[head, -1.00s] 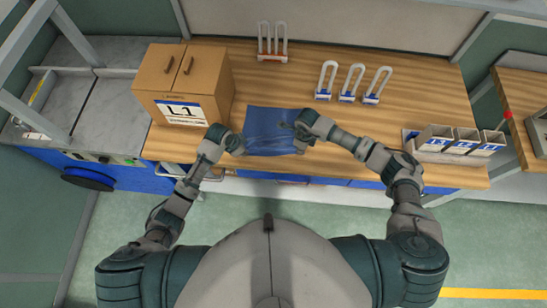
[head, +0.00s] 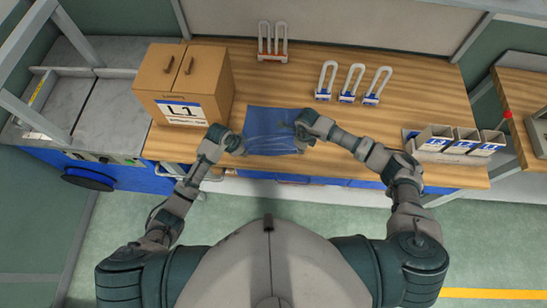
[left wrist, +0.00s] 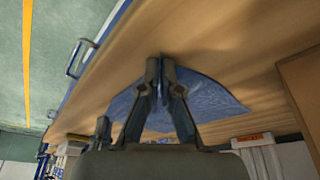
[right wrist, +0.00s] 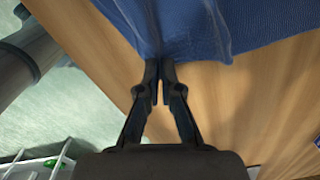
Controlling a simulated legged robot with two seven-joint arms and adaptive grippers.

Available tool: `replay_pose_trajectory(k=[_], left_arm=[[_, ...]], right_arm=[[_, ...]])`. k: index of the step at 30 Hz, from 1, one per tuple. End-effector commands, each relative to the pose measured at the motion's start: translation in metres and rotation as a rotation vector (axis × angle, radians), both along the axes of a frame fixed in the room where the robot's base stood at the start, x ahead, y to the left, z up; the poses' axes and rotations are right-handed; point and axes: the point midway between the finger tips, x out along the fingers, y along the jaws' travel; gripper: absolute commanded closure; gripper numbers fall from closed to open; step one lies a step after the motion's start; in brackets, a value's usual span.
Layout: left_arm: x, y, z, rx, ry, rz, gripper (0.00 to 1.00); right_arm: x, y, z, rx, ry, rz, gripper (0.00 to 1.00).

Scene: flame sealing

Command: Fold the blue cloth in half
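The blue cloth (head: 270,122) lies on the wooden table in front of me, with pale crease lines across its middle. My left gripper (head: 240,148) is at its left near side. In the left wrist view the left gripper's fingertips (left wrist: 161,64) are close together with blue cloth (left wrist: 215,97) between them. My right gripper (head: 298,133) is at the cloth's right side. In the right wrist view its fingertips (right wrist: 160,66) are nearly together at the edge of the cloth (right wrist: 185,25), which rises in folds from them. The right gripper's hold is partly hidden.
A brown box (head: 185,80) marked L1 stands to the left of the cloth. White and blue U-shaped racks (head: 348,82) stand behind it to the right, another rack (head: 272,42) at the back. Labelled bins (head: 460,140) stand at the right.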

Motion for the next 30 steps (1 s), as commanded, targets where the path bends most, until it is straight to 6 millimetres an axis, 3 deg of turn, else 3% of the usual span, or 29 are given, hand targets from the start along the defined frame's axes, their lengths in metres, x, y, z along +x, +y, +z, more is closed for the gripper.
replay_pose_trajectory(k=[16, 30], left_arm=[[-0.002, 0.001, -0.001, 0.005, 0.007, 0.001, 1.0], [-0.002, 0.001, 0.043, 0.001, -0.002, 0.001, 1.0]], right_arm=[[-0.002, -0.001, -0.001, -0.004, 0.007, 0.0, 1.0], [-0.002, -0.001, 0.043, -0.002, -0.001, 0.0, 1.0]])
